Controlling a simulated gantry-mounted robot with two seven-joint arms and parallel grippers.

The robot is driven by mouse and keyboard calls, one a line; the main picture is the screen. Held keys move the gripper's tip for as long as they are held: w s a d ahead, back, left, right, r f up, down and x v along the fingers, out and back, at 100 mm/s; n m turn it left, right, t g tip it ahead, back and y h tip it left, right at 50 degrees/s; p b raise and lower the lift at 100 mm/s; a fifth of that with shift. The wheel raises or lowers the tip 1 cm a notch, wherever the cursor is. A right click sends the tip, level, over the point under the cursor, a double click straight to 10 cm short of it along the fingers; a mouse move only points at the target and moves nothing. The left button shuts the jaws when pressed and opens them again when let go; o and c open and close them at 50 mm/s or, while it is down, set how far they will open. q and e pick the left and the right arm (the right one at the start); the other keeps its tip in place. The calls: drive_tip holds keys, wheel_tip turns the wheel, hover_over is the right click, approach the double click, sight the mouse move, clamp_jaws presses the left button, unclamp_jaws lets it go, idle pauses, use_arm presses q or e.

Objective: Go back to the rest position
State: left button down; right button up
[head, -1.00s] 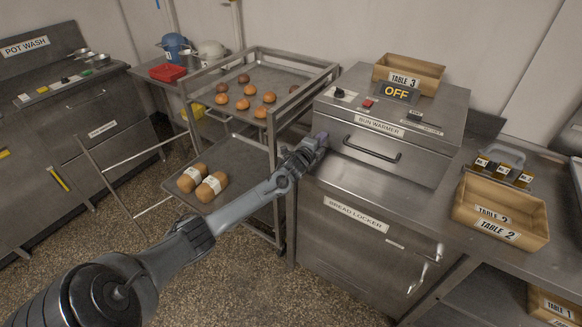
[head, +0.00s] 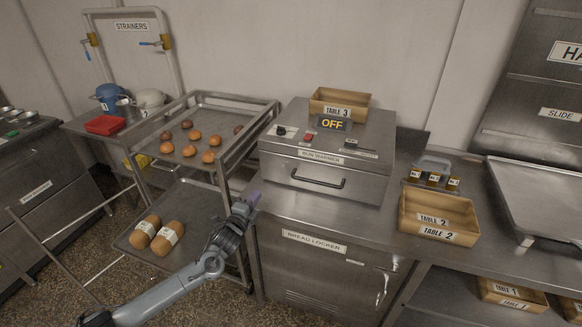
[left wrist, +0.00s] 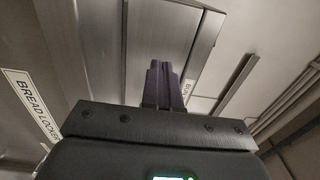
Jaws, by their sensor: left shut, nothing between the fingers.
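My left gripper (head: 250,200) is shut and empty. In the head view it is in front of the left front edge of the counter, below and left of the closed bun warmer (head: 326,160), whose display reads OFF. Its closed fingers also show in the left wrist view (left wrist: 164,85), with the bread locker label (left wrist: 30,104) at the left. The arm comes in from the bottom left, over the floor. My right gripper is not in the head view.
A rack trolley (head: 262,118) left of the warmer holds several buns on top and two loaves (head: 168,238) below. Wooden crates stand on the warmer (head: 340,97), on the counter (head: 440,210) and on the lower shelf (head: 512,296). The bread locker (head: 320,270) is under the counter.

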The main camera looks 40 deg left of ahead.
use_arm(q)
drive_tip(key=s+d+f+g, duration=0.1)
drive_tip(key=s+d+f, duration=0.25)
drive_tip(key=f, duration=0.45)
drive_tip(key=s+d+f+n+g+h, duration=0.2)
drive_tip(key=s+d+f, duration=0.25)
drive_tip(key=d, duration=0.55)
drive_tip(key=s+d+f+n+g+h, duration=0.1)
drive_tip(key=s+d+f+g+h, duration=0.15)
drive_tip(key=s+d, duration=0.55)
drive_tip(key=s+d+r+n+g+h, duration=0.1)
drive_tip(key=s+d+n+g+h, duration=0.15)
drive_tip(key=d, duration=0.45)
drive_tip(key=s+d+r+n+g+h, duration=0.1)
drive_tip(key=s+d+r+n, duration=0.1)
drive_tip(key=s+d, duration=0.3)
drive_tip(key=s+d+r+n+g, duration=0.3)
drive_tip(key=s+n+g, duration=0.1)
drive_tip(key=s, duration=0.2)
wheel_tip(320, 180, up, 31)
drive_tip(key=p, duration=3.1)
drive_tip(key=shift+a+f, duration=0.1)
